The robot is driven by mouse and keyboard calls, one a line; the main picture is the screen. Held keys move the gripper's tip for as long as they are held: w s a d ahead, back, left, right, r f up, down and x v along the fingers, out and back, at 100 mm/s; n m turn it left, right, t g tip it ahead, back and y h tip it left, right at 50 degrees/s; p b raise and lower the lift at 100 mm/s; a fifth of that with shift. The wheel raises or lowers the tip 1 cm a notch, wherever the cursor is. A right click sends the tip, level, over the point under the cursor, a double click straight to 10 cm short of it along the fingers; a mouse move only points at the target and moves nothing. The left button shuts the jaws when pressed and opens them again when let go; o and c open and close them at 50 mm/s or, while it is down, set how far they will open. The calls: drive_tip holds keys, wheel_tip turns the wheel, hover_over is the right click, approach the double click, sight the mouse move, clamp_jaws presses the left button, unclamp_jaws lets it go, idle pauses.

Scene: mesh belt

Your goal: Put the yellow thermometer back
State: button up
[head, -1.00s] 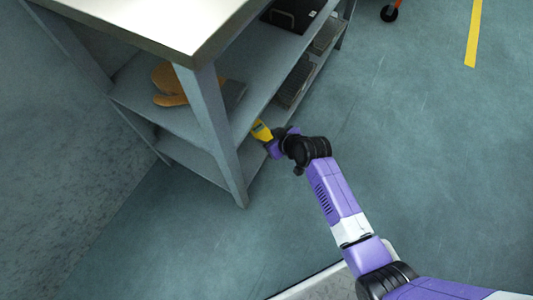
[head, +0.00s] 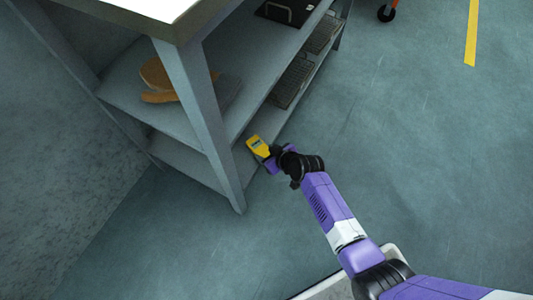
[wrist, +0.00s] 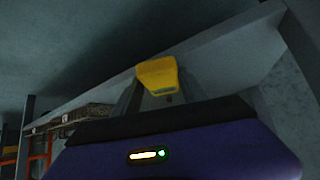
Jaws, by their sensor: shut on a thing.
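The yellow thermometer (head: 257,146) is in my gripper (head: 268,156), beside the front of the grey shelving unit (head: 205,110). In the head view it is near the lower shelf's front edge, just right of the front leg. It has a small dark patch on its face. In the wrist view the thermometer (wrist: 158,76) stands out beyond the dark edge of my gripper, with a grey shelf beam behind it. My gripper is shut on it; the fingertips are mostly hidden. I cannot tell whether the thermometer touches the shelf.
A black case (head: 287,11) sits farther back. Dark mesh trays (head: 291,82) lie on the lower shelf. The front leg (head: 200,110) stands close left of my gripper.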

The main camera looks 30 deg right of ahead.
drive_tip(key=shift+f, duration=0.15)
drive_tip(key=o, duration=1.5)
drive_tip(key=shift+r, duration=0.3)
drive_tip(key=p+v, duration=0.5)
drive_tip(key=v, duration=0.6)
drive_tip(key=shift+s+r+p, duration=0.25)
drive_tip(key=shift+s+p, duration=0.05)
drive_tip(key=shift+p, duration=0.1)
